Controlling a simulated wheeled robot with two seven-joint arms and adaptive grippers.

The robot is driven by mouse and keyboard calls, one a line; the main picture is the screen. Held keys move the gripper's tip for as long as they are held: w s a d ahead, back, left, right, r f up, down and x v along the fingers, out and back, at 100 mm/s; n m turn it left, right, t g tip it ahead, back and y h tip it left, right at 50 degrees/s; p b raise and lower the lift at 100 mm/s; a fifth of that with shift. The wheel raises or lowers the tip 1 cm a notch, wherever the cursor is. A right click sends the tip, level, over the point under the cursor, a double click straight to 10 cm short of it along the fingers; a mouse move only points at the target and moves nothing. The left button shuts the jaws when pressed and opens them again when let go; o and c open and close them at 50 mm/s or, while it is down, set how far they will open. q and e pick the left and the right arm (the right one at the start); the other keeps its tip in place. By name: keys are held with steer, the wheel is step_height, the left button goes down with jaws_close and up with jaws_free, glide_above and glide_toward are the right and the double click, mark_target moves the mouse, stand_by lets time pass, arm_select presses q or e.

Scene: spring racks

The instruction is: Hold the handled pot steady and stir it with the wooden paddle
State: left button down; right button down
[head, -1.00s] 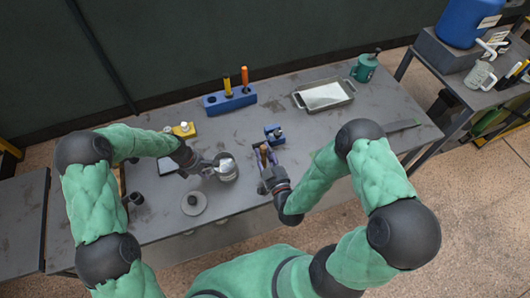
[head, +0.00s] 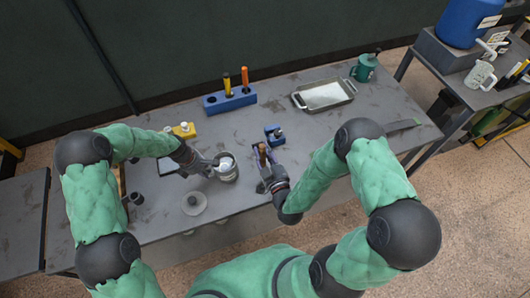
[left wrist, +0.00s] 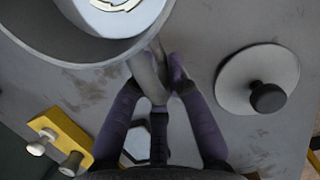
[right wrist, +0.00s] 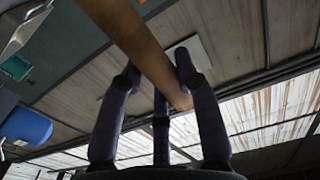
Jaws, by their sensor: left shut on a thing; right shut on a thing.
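The grey handled pot (head: 235,176) stands at the middle left of the table, with something pale inside. In the left wrist view its wall (left wrist: 75,47) fills the upper left. My left gripper (head: 207,167) is shut on the pot's curved handle (left wrist: 148,80). The wooden paddle (head: 262,150) is to the right of the pot, outside it. My right gripper (head: 264,163) is shut on its brown shaft, which also shows in the right wrist view (right wrist: 135,42). The paddle's far end is out of that view.
A round lid with a dark knob (head: 194,203) lies in front of the pot. A blue block (head: 274,134) is just behind the paddle. A blue holder with handles (head: 228,101), a metal tray (head: 324,95) and a green can (head: 364,68) stand farther back.

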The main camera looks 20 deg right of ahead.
steer(key=w+a+r, duration=0.4)
steer(key=a+r, duration=0.3)
steer(key=w+a+r, duration=0.3)
steer(key=a+r, duration=0.3)
steer(key=r, duration=0.1)
step_height(320, 180, down, 14)
steer(key=shift+w+r, duration=0.15)
steer(key=shift+w, duration=0.05)
stand_by(1.0)
stand_by(0.4)
steer(key=c, duration=1.7)
jaws_free()
steer(key=shift+c, duration=1.6)
